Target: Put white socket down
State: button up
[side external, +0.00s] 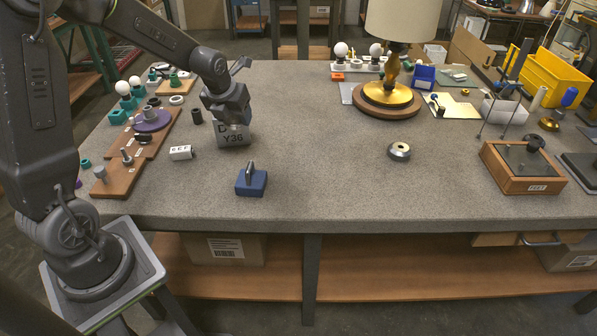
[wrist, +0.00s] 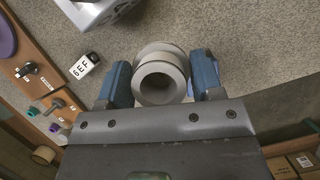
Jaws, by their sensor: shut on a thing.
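The white socket (wrist: 160,56), a pale hollow ring-shaped part, sits between the two blue fingers of my gripper (wrist: 161,80) in the wrist view. My gripper is shut on it, with a finger on either side and the open bore facing the camera. In the side external view my gripper (side external: 235,122) is over the table by the grey block marked "D Y36" (side external: 233,139). The socket is small and hard to make out there. I cannot tell its exact height above the table.
A white block (side external: 181,153) lies left of the grey block, beside the wooden board (side external: 125,178) with several parts. A blue block with an upright piece (side external: 251,182) stands in front. A metal ring (side external: 399,151) lies mid-table. The table between the blue block and ring is clear.

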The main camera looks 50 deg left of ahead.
jog(key=shift+m, duration=0.8)
jog(key=w+d+f, duration=0.2)
jog(key=w+d, duration=0.1)
jog(key=d, duration=0.1)
jog(key=w+d+f, duration=0.2)
jog(key=w+d, duration=0.1)
jog(key=d, duration=0.2)
jog(key=w+d+f, duration=0.3)
jog(key=d, duration=0.1)
jog(key=shift+w+d+f, duration=0.1)
jog(key=shift+d, duration=0.05)
jog(key=shift+f, duration=2)
jog(key=shift+f, duration=0.15)
jog(key=o, duration=0.9)
jog(key=shift+o, duration=0.2)
